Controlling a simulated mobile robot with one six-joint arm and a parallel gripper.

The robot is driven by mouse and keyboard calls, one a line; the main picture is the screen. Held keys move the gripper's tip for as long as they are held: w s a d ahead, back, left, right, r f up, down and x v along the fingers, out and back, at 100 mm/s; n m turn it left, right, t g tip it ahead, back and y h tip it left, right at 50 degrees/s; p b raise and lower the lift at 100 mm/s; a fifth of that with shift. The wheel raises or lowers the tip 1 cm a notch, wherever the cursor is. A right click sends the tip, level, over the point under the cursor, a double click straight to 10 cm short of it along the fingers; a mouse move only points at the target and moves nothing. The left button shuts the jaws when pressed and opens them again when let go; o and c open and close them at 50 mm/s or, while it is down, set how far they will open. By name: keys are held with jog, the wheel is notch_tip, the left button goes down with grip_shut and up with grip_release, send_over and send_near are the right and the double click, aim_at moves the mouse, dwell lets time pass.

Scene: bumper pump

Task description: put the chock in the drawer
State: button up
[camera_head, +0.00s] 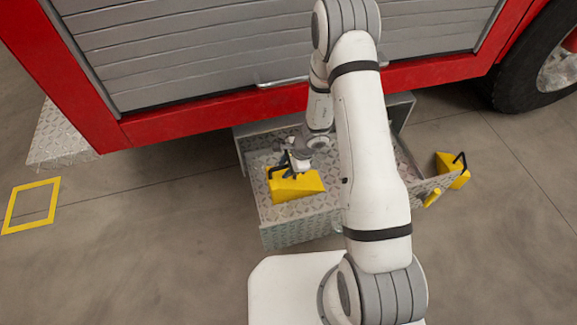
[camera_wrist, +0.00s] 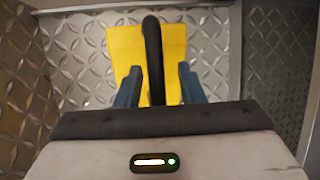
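A yellow chock (camera_head: 297,188) with a black handle is inside the open diamond-plate drawer (camera_head: 300,232), towards its left end. It appears to rest on the drawer floor. In the wrist view the chock (camera_wrist: 118,45) lies beyond my fingers, and its black handle (camera_wrist: 152,55) stands between them. My gripper (camera_head: 287,168) is over the chock inside the drawer. Its two blue fingers (camera_wrist: 159,87) are apart, with gaps showing on both sides of the handle. My arm hides part of the drawer's right side.
A second yellow chock (camera_head: 453,170) with a black handle is just beyond the drawer's right end. A yellow handle (camera_head: 432,198) is on the drawer's right side. The red truck body (camera_head: 200,117) overhangs the drawer's back. The floor at left is clear around a yellow square (camera_head: 31,205).

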jog(key=s+d+r+n+p, duration=0.1)
jog(key=s+r+n+p, duration=0.15)
jog(key=r, duration=0.75)
jog(key=s+d+r+n+p, duration=0.1)
jog(key=s+r+n, duration=0.15)
jog(key=r, duration=0.75)
jog(key=s+d+r+n+p, duration=0.1)
jog(key=s+d+r+n, duration=0.15)
jog(key=r, duration=0.75)
jog(key=s+d+r+n+h, duration=0.2)
jog(key=s+d+r+n, duration=0.1)
jog(key=s+r+n, duration=0.1)
jog(key=s+d+r+n+h, duration=0.2)
jog(key=s+r, duration=0.4)
jog(key=s, duration=0.3)
jog(key=shift+d+r+n+h, duration=0.4)
jog(key=shift+d+n, duration=0.45)
jog(key=shift+d, duration=0.1)
